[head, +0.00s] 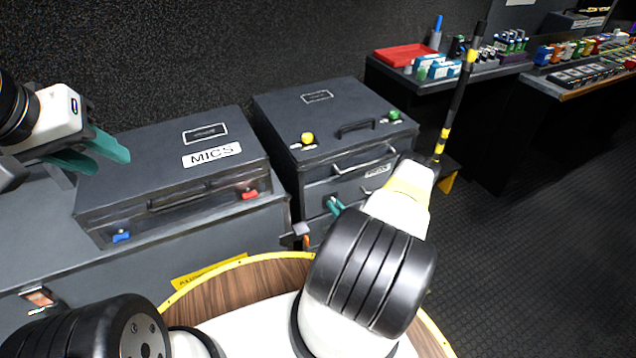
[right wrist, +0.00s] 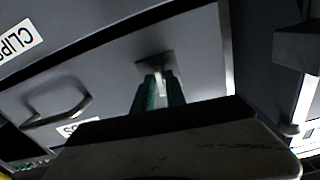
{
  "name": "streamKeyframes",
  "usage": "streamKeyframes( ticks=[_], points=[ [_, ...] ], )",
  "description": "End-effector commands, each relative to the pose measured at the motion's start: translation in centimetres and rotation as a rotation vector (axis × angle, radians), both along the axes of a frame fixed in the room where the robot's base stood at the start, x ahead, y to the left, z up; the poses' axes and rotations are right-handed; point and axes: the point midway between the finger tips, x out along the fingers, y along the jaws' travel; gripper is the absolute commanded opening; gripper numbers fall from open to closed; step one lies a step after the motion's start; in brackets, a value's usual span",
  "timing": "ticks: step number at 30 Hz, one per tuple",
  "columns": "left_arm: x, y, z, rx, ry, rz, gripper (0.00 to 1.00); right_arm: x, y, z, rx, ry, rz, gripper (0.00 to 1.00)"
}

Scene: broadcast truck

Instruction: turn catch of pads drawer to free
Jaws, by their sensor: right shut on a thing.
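The pads drawer (right wrist: 110,95) is a grey drawer front with a bar handle (right wrist: 62,108) and a label partly hidden by my wrist. Its catch (right wrist: 155,64) is a small grey piece on the drawer front. In the right wrist view, my right gripper (right wrist: 158,82) has its green fingers shut on the catch. In the head view, my right gripper (head: 335,206) is at the left part of the drawer front, and the catch is not clear there.
The grey MICS case (head: 160,165) with blue and red latches sits on the left counter. The drawer cabinet (head: 290,115) has yellow and green knobs on top. A side table with a red tray (head: 405,54) stands behind. The floor at right is clear.

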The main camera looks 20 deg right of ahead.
Motion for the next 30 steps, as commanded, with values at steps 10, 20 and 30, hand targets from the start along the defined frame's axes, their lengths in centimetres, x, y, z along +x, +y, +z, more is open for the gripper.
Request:
streamKeyframes(
  ticks=[10, 20, 30],
  points=[
    [0.0, 0.0, 0.0, 0.0, 0.0, 0.0, 0.36, 0.0, 0.0, -0.1, 0.001, 0.002, 0.0, 0.29],
    [0.0, 0.0, 0.0, 0.0, 0.0, 0.0, 0.36, -2.5, -0.2, -0.1, 0.003, 0.004, -0.001, 0.29],
    [0.0, 0.0, 0.0, 0.0, 0.0, 0.0, 0.36, -7.4, -0.6, -0.1, 0.003, 0.004, -0.001, 0.29]
  ],
)
